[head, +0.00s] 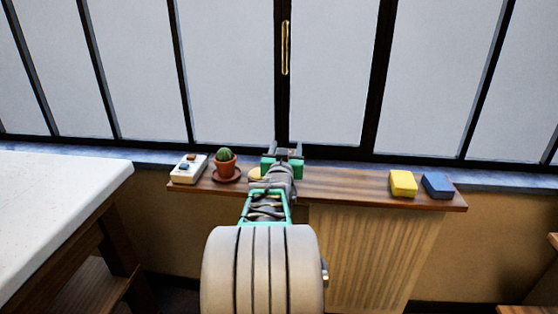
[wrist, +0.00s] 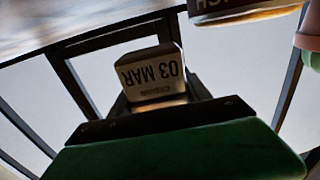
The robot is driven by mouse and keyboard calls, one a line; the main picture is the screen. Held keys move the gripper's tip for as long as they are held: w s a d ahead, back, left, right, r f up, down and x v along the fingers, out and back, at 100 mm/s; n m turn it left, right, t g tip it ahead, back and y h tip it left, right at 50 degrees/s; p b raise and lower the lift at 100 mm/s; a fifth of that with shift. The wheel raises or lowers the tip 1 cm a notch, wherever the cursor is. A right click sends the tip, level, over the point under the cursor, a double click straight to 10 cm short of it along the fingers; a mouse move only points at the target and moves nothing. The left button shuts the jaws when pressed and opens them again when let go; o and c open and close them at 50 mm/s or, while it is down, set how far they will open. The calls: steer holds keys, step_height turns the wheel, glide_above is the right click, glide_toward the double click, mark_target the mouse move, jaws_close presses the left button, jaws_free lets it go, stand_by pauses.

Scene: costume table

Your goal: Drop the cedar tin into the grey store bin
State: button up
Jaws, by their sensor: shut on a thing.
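My gripper (head: 283,157) is over the wooden shelf under the window, seen from behind in the head view. My gripper hides this tin in the head view. I see no grey store bin in either view.
Another round tin (wrist: 245,10) is close by in the wrist view. A potted cactus (head: 226,165) and a white box (head: 188,169) stand left on the shelf (head: 340,185). Yellow (head: 403,183) and blue (head: 437,186) blocks lie right. A white-topped table (head: 60,195) is at left.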

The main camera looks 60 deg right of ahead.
steer(key=f, duration=0.1)
steer(key=f+b, duration=0.1)
steer(key=f, duration=0.1)
steer(key=shift+w+d+f, duration=0.1)
steer(key=shift+w+f, duration=0.15)
steer(key=shift+f, duration=0.1)
steer(key=shift+w+a+r, duration=0.15)
steer(key=shift+a, duration=0.05)
steer(key=shift+f+b, duration=0.2)
steer(key=shift+b, duration=0.1)
steer(key=o, duration=1.4)
steer(key=shift+r, duration=0.1)
